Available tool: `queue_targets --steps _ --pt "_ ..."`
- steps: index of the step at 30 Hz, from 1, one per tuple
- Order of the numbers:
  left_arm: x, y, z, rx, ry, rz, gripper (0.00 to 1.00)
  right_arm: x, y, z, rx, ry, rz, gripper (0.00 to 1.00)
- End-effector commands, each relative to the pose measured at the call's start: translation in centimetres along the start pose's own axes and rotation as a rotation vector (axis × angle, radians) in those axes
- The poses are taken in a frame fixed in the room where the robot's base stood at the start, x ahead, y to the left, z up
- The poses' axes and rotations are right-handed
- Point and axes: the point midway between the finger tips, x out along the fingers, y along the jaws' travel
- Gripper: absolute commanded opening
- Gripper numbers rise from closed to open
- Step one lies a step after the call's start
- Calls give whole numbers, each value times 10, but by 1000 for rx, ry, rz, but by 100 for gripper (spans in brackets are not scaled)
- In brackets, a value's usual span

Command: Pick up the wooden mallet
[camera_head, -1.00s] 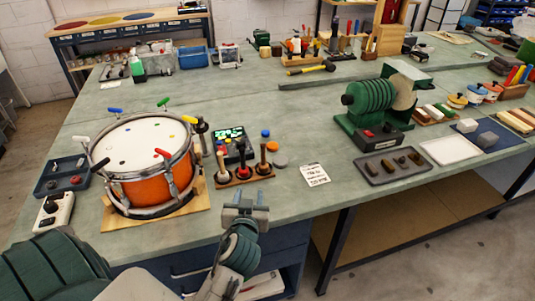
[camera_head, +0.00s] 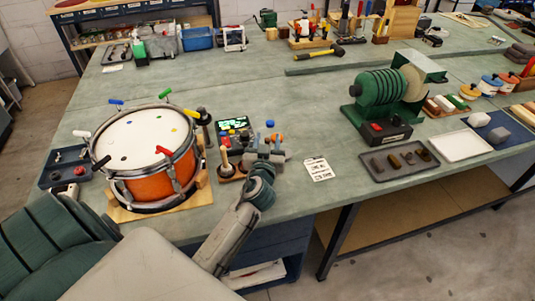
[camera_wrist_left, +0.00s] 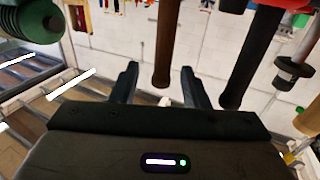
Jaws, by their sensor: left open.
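My left gripper (camera_head: 264,153) is open at the small wooden tool rack (camera_head: 232,177) beside the drum and covers part of it. In the left wrist view, a brown wooden handle (camera_wrist_left: 164,42) lies between the two open fingers (camera_wrist_left: 158,84), with no visible grip on it. A darker handle (camera_wrist_left: 258,50) is just right of the fingers. In the head view, one upright handle (camera_head: 225,158) shows left of the gripper. The mallet's head cannot be made out, so I cannot tell surely which handle is the wooden mallet's. My right gripper is not in view.
An orange drum (camera_head: 148,187) stands left of the rack. A green machine (camera_head: 381,97) stands farther right.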

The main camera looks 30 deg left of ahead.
Motion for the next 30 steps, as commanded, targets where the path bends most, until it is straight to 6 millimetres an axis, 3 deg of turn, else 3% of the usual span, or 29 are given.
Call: queue_targets --steps 1,5,13,20,30 --pt "8 -1 -5 4 0 0 41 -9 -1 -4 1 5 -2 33" --pt "22 0 -3 3 0 1 41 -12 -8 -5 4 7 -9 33" --pt "25 0 0 1 -1 1 41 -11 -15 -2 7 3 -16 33" --pt "24 0 0 1 -1 1 0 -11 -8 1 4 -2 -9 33" --pt "24 0 -1 1 -1 1 0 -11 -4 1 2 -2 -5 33"
